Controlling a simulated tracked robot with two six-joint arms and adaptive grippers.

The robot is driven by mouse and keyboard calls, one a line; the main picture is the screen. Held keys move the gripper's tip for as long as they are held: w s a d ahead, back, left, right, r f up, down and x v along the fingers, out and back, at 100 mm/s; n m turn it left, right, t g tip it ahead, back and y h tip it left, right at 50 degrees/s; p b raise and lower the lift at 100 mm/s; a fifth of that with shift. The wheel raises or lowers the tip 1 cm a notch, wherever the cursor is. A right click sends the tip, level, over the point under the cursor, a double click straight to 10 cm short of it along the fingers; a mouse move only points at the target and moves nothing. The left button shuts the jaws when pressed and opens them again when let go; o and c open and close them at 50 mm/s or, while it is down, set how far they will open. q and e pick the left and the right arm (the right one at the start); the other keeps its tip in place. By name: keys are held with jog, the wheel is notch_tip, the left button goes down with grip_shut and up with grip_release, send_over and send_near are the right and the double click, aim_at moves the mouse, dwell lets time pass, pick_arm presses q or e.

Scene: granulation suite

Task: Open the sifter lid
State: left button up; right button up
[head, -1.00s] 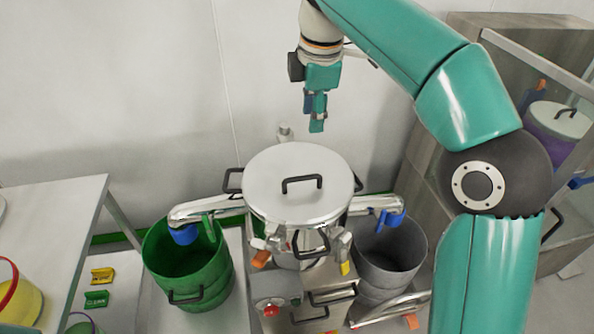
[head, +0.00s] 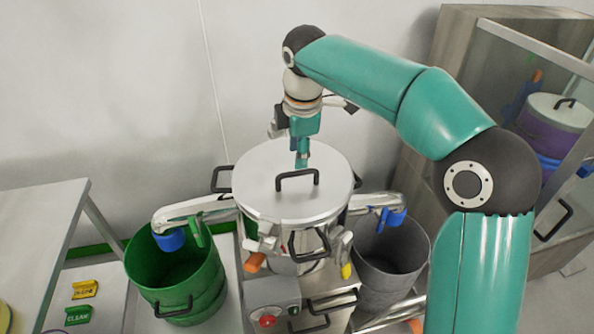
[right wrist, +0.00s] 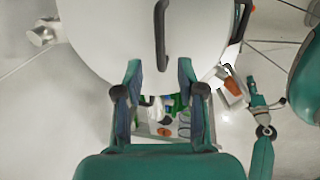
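The sifter (head: 290,228) is a steel drum with its round, pale lid (head: 255,185) seated flat on top. A black bar handle (head: 298,175) stands in the middle of the lid; it also shows in the right wrist view (right wrist: 161,35). My right gripper (head: 302,163) points down over the far part of the lid, behind the handle. In the right wrist view its two fingers (right wrist: 158,75) are apart with nothing between them, the handle lying beyond their tips. What looks like my left gripper (right wrist: 256,98) is small at the right there; its fingers are unclear.
A green bin (head: 175,270) stands under the left spout (head: 195,210) and a grey bin (head: 390,255) under the right spout (head: 375,202). A table (head: 35,235) is at left. A glass-fronted cabinet (head: 495,110) stands at right. Clamps surround the sifter's front.

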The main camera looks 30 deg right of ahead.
aim_at(297, 172)
jog(key=f, duration=0.4)
jog(key=w+f, duration=0.1)
jog(key=f, duration=0.1)
jog(key=shift+d, duration=0.15)
jog(key=shift+c, duration=0.2)
jog(key=shift+r, duration=0.1)
grip_shut()
